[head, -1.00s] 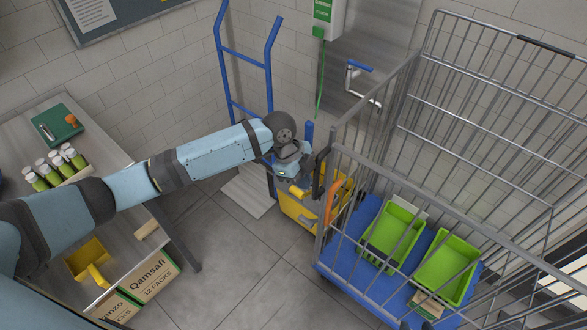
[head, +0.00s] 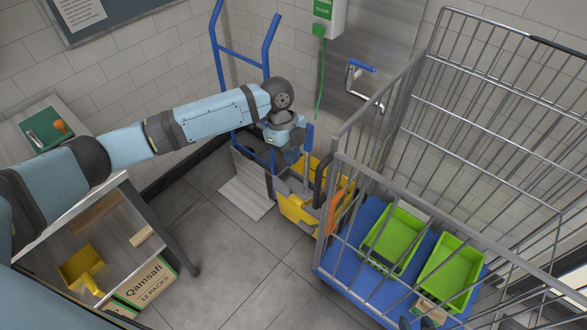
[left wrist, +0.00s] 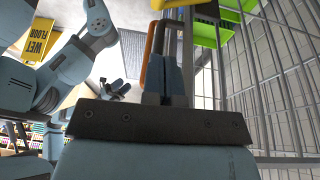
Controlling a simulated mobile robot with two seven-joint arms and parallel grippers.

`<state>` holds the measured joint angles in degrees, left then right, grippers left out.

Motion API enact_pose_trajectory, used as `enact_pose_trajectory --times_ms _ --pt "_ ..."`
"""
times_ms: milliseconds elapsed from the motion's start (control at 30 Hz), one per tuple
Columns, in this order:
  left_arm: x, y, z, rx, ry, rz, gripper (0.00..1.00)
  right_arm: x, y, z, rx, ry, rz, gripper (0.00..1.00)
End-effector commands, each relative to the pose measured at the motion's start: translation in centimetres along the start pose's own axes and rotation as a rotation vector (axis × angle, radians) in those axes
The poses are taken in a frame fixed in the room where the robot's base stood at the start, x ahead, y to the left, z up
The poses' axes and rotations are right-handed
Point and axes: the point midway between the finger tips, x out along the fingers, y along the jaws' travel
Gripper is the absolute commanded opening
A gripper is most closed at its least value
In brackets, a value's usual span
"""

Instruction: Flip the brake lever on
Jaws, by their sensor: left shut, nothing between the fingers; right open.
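The brake lever looks to be the orange bar (head: 337,212) at the near left corner of the wire cart (head: 322,235). A black loop handle (head: 319,180) stands just left of it. My left gripper (head: 294,157) is shut and empty, left of and above that corner; its fingertips are partly hidden in the head view. In the left wrist view the shut fingers (left wrist: 166,82) point toward the orange bar (left wrist: 150,48), which shows beside a dark curved bar. I cannot tell whether they touch.
The cart has a blue base (head: 345,260) with green bins (head: 395,237). A yellow bucket (head: 292,208) and a blue hand truck (head: 240,58) stand behind the gripper. A table (head: 95,215) is at left. Floor between table and cart is clear.

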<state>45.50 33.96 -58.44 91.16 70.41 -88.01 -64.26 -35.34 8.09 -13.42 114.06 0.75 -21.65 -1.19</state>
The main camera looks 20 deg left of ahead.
Motion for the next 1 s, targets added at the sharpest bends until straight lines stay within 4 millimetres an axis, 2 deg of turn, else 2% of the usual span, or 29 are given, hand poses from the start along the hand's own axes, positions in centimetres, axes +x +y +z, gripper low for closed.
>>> enact_pose_trajectory --times_ms 300,500,700,1000 --pt "6.6 0.1 -0.1 -0.001 0.002 0.003 0.00 -0.3 0.0 -0.7 0.000 0.004 0.000 0.43" --pt "10.2 0.2 0.3 -0.002 0.001 0.002 0.00 -0.5 0.0 -1.2 0.001 0.008 0.000 0.43" --pt "12.1 0.3 0.9 0.000 0.001 0.000 0.00 -0.6 -0.1 -1.4 0.001 0.009 0.000 0.43" --pt "12.6 0.4 1.1 0.000 0.000 -0.001 0.00 -0.6 -0.1 -1.4 0.002 0.007 0.000 0.43"
